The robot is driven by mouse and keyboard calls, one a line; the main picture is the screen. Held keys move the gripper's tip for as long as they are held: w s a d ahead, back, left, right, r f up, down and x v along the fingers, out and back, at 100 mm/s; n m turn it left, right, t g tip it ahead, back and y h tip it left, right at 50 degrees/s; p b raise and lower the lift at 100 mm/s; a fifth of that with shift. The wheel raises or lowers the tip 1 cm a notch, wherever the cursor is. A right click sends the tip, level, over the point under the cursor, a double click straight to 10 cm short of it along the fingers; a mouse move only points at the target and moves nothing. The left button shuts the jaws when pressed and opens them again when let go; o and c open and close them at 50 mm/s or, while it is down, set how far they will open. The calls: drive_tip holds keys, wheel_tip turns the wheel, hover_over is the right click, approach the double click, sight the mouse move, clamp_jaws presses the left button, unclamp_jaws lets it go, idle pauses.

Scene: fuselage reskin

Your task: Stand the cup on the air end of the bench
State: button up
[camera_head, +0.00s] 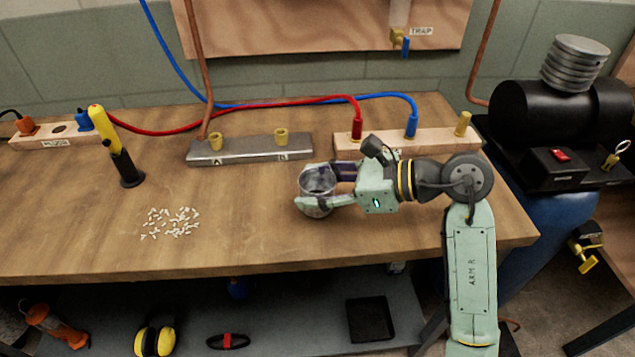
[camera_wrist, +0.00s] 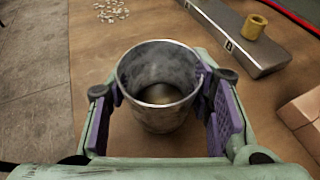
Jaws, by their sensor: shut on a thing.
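The cup (camera_head: 318,181) is a small grey, open-topped vessel, held upright over the middle of the wooden bench (camera_head: 90,215). My gripper (camera_head: 318,186) is shut on it, with one finger on each side. In the wrist view the cup (camera_wrist: 160,85) shows its open mouth between the purple finger pads, and its inside looks empty. I cannot tell whether its base touches the bench top. The right end of the bench, beside the black compressor (camera_head: 550,110), is partly hidden by my arm.
A metal manifold (camera_head: 250,149) marked A and B lies behind the cup. A wooden block (camera_head: 430,141) with red and blue hose fittings stands behind my gripper. Small white pieces (camera_head: 170,223) lie scattered at left. A yellow and black tool (camera_head: 117,148) stands farther left. The front middle of the bench is clear.

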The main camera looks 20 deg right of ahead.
drive_tip(key=shift+f, duration=0.4)
drive_tip(key=shift+f+b, duration=0.3)
drive_tip(key=shift+b, duration=0.25)
drive_tip(key=o, duration=1.3)
drive_tip(key=shift+r, duration=0.1)
drive_tip(key=shift+c, duration=0.2)
drive_tip(key=shift+r+p, duration=0.1)
drive_tip(key=shift+p, duration=0.2)
drive_tip(key=shift+r+p, duration=0.25)
drive_tip(key=shift+p, duration=0.15)
drive_tip(key=b+v, duration=0.1)
drive_tip(key=v, duration=0.2)
drive_tip(key=b+v, duration=0.2)
drive_tip(key=v, duration=0.2)
drive_tip(key=b+v, duration=0.2)
drive_tip(key=v, duration=0.2)
drive_tip(key=shift+f, duration=0.3)
drive_tip(key=shift+s+d+r, duration=0.3)
drive_tip(key=shift+d, duration=0.1)
